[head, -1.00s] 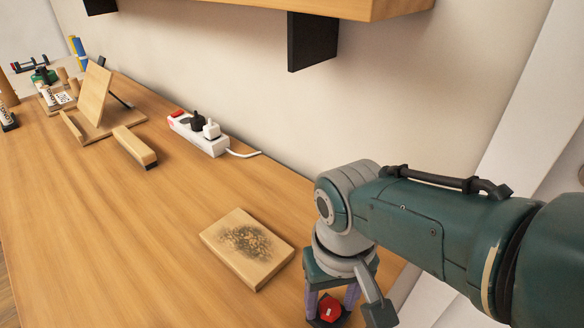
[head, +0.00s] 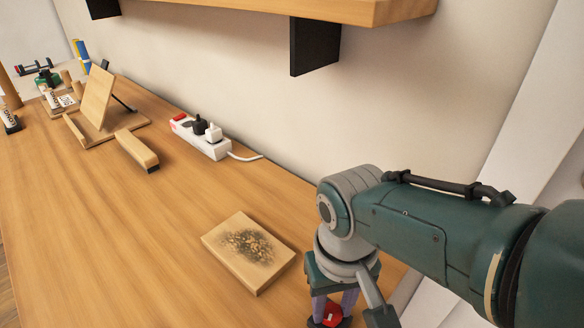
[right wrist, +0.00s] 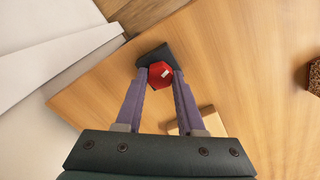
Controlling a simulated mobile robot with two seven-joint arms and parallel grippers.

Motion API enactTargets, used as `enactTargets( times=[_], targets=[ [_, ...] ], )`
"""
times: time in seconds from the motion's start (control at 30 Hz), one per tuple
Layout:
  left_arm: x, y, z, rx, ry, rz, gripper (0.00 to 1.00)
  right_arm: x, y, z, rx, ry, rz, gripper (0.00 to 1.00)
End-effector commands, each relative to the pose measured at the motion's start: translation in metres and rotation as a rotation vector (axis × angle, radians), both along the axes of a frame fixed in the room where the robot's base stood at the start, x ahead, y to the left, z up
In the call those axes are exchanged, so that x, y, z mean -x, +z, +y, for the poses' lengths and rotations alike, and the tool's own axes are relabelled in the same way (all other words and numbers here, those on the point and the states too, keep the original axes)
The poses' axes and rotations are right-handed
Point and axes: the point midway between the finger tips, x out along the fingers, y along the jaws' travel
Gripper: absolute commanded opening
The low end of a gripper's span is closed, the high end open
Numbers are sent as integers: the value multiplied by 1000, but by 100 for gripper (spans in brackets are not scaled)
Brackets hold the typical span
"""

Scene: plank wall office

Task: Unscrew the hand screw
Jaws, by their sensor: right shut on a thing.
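The hand screw is a red faceted knob (head: 332,313) with a small white mark, low in the head view under my right arm. In the right wrist view the knob (right wrist: 160,75) sits between the tips of my right gripper's purple fingers. My right gripper (right wrist: 160,78) is shut on it. A dark clamp-like piece (right wrist: 153,54) lies right by the knob, near the table's edge. The screw's shaft is hidden. My left gripper is not in view.
A wooden block with a dark speckled patch (head: 222,257) lies on the table (head: 110,235) left of my right gripper. A power strip (head: 200,138), a wooden bar (head: 137,150) and a wooden stand (head: 75,128) are farther back. A shelf (head: 260,12) hangs above.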

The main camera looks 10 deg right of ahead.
Motion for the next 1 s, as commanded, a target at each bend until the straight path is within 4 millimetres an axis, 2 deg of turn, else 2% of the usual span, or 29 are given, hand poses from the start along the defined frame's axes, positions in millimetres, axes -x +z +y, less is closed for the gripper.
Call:
enactTargets(
  times=[0.17,0.43,0.77,1.0],
  targets=[
    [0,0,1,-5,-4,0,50,0,0,0,1,50,0,0],
    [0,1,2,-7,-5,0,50,0,0,0,1,411,0,0],
    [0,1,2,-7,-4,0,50,0,0,0,0,453,0,0],
    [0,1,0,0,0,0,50,0,0,0,1,774,-1,0]
  ],
)
